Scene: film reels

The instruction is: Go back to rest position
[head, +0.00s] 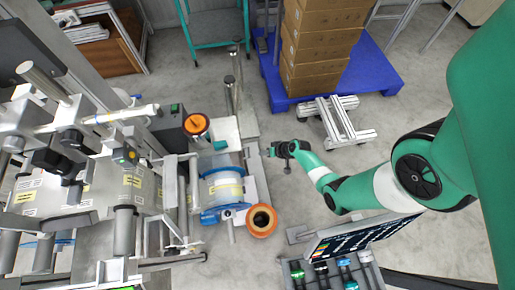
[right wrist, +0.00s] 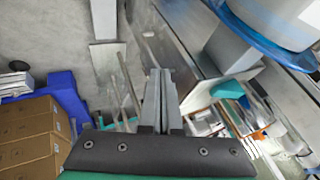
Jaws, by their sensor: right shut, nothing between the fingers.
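My right gripper (head: 271,151) is shut and empty over the floor, just right of the machine's edge in the head view. In the right wrist view its two fingers (right wrist: 161,82) lie together with nothing between them. My left gripper is not in view. A reel with blue flanges (head: 222,188) sits on the machine; a blue-rimmed reel also shows at the upper right of the right wrist view (right wrist: 265,35). An orange reel (head: 197,125) stands above it in the head view, and an orange ring-shaped reel (head: 261,220) lies below it. My right gripper is apart from them.
The grey machine (head: 110,190) fills the left side. Stacked cartons (head: 318,45) stand on a blue pallet (head: 375,75) at the back. An aluminium frame (head: 338,120) lies near it. A monitor (head: 355,238) is below my right arm. Floor around the gripper is open.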

